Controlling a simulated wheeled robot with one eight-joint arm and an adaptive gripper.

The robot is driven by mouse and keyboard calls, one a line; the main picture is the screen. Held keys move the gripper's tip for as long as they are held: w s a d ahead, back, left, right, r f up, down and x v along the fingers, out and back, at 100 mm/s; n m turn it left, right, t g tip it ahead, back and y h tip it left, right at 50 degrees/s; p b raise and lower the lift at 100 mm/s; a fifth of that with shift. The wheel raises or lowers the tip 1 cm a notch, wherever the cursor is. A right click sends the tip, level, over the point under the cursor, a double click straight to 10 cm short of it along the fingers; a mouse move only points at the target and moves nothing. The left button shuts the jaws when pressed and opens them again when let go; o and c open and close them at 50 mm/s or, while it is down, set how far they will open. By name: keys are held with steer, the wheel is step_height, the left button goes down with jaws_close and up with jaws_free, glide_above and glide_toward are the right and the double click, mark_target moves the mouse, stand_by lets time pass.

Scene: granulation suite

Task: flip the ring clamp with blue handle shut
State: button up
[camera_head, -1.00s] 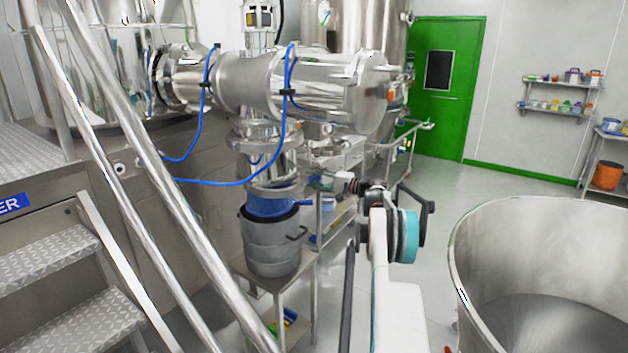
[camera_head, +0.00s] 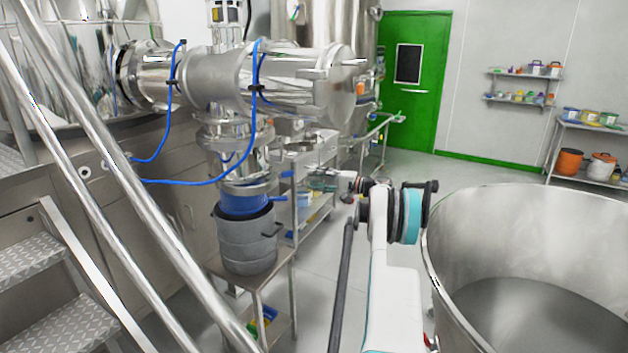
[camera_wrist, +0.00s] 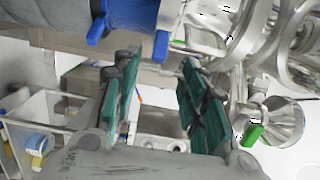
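The ring clamp (camera_head: 245,183) sits around the neck between the steel outlet and the blue sleeve (camera_head: 243,205) above the grey drum. A small blue handle (camera_head: 287,174) sticks out on its right side. In the wrist view a blue handle (camera_wrist: 97,30) shows at the top left, with another blue piece (camera_wrist: 161,45) to its right. I cannot tell how far the clamp is closed. My gripper (camera_wrist: 152,75) is open and empty, its green-padded fingers apart, below the blue parts in the wrist view. In the head view it is small, right of the clamp and apart from it.
The grey drum (camera_head: 245,242) stands on a small steel stand (camera_head: 280,272). A large steel bowl (camera_head: 432,250) is close on the right. Steps and steel handrails (camera_head: 110,165) are at left. Blue hoses (camera_head: 252,130) hang from the steel pipe. Open floor lies toward the green door (camera_head: 425,100).

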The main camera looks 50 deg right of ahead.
steer(key=shift+w+a, duration=0.1)
steer(key=shift+w, duration=0.05)
steer(key=c, duration=0.8)
steer(key=shift+w+a+m+h+p, duration=0.2)
steer(key=shift+w+m+h+p, duration=0.1)
steer(key=shift+m+p, duration=0.1)
jaws_close()
steer(key=m+g+h+p, duration=0.55)
steer(key=m+h, duration=0.25)
steer(key=h, duration=0.3)
glide_toward(291, 176)
steer(key=shift+t, duration=0.25)
steer(key=b+x, duration=0.2)
steer(key=x, duration=0.4)
steer(key=shift+d+f, duration=0.2)
steer(key=shift+f, duration=0.05)
